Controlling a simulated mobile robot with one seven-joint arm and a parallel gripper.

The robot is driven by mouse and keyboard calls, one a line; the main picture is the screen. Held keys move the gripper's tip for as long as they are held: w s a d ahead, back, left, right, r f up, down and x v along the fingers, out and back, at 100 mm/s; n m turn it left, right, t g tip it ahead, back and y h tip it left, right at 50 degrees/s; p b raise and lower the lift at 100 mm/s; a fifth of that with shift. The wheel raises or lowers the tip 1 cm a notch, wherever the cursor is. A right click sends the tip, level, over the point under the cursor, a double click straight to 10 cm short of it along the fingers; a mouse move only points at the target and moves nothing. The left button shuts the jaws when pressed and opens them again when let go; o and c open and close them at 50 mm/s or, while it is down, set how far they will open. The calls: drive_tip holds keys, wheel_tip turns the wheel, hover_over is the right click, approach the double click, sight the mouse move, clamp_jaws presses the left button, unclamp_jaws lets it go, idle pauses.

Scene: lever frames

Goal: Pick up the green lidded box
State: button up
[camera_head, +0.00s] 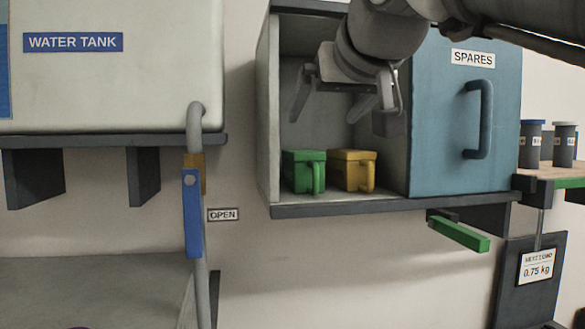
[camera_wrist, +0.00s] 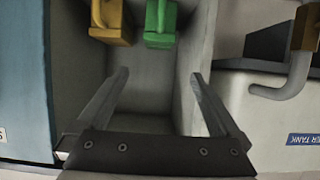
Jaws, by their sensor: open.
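The green lidded box (camera_head: 301,171) stands upright on the floor of the open cupboard, at its left side, with a handle on its front. It also shows in the wrist view at the top middle (camera_wrist: 161,24), partly cut off by the frame edge. A yellow lidded box (camera_head: 351,170) of the same shape stands close to its right. My gripper (camera_head: 330,108) is open and empty, in front of the cupboard opening and above the boxes. In the wrist view its two fingers (camera_wrist: 158,85) are spread wide, apart from both boxes.
The cupboard's left wall (camera_head: 268,110) is close beside the green box. A blue SPARES door (camera_head: 440,130) with a handle covers the right half. A water tank (camera_head: 110,85) with a pipe and blue lever (camera_head: 192,215) is at left. A green bar (camera_head: 459,235) juts out below.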

drive_tip(key=p, duration=0.2)
hover_over(305, 171)
drive_tip(key=w, duration=0.1)
drive_tip(key=f, duration=0.4)
drive_tip(key=shift+d+f, duration=0.25)
drive_tip(key=shift+f, duration=0.05)
drive_tip(key=p+x, duration=0.2)
drive_tip(key=x, duration=0.3)
drive_tip(key=shift+w+d+f, duration=0.1)
drive_tip(key=shift+f, duration=0.05)
drive_tip(key=c, duration=1.4)
drive_tip(key=shift+c, duration=0.8)
